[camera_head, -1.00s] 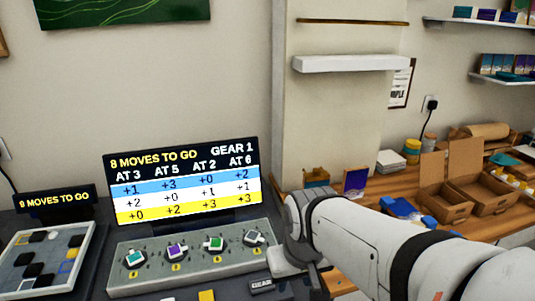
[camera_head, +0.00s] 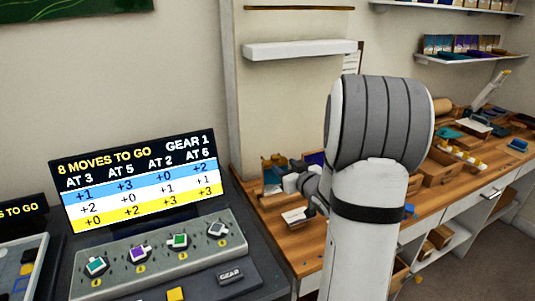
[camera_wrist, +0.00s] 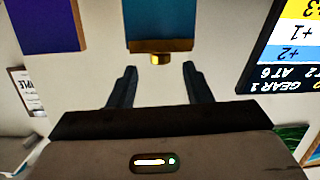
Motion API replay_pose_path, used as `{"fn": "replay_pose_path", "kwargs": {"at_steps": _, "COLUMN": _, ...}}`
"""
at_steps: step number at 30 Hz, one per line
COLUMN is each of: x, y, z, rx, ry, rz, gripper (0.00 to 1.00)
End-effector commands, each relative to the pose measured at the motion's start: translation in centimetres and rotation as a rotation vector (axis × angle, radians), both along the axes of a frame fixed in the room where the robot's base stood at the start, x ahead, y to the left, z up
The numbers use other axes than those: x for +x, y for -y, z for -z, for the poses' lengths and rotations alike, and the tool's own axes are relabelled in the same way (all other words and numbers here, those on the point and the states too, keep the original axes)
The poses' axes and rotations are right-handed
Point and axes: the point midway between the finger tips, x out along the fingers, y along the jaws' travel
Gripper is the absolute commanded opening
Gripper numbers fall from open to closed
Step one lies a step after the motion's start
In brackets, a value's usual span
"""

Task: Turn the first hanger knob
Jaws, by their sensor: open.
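In the wrist view, which is upside down, a small gold knob (camera_wrist: 160,59) sits on the gold edge of a teal panel (camera_wrist: 160,20). My gripper (camera_wrist: 159,69) is open and empty. Its two dark fingers point toward the knob, one on either side in the picture; the knob appears beyond the tips, apart from them. A purple panel (camera_wrist: 48,22) is beside the teal one. In the head view, the purple panel (camera_head: 315,158) shows behind my arm's end, and my arm hides much of that area.
A display (camera_head: 140,180) reads "8 moves to go" above a grey console (camera_head: 160,262) with several knobs. A wooden counter (camera_head: 305,262) runs along the wall with cardboard boxes. A white shelf (camera_head: 300,49) is on the wall above. Open wall surrounds the panels.

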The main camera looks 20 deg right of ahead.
Motion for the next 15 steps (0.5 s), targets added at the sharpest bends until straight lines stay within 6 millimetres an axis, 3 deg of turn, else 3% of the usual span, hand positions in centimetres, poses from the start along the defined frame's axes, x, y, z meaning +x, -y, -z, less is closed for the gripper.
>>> {"fn": "replay_pose_path", "kwargs": {"at_steps": 8, "x": -0.4, "y": 0.9, "z": 0.1, "rx": 0.081, "ry": 0.147, "rz": -0.111, "gripper": 0.45}}
{"fn": "replay_pose_path", "kwargs": {"at_steps": 15, "x": 2.4, "y": 0.2, "z": 0.0, "rx": 0.085, "ry": 0.156, "rz": -0.122, "gripper": 0.45}}
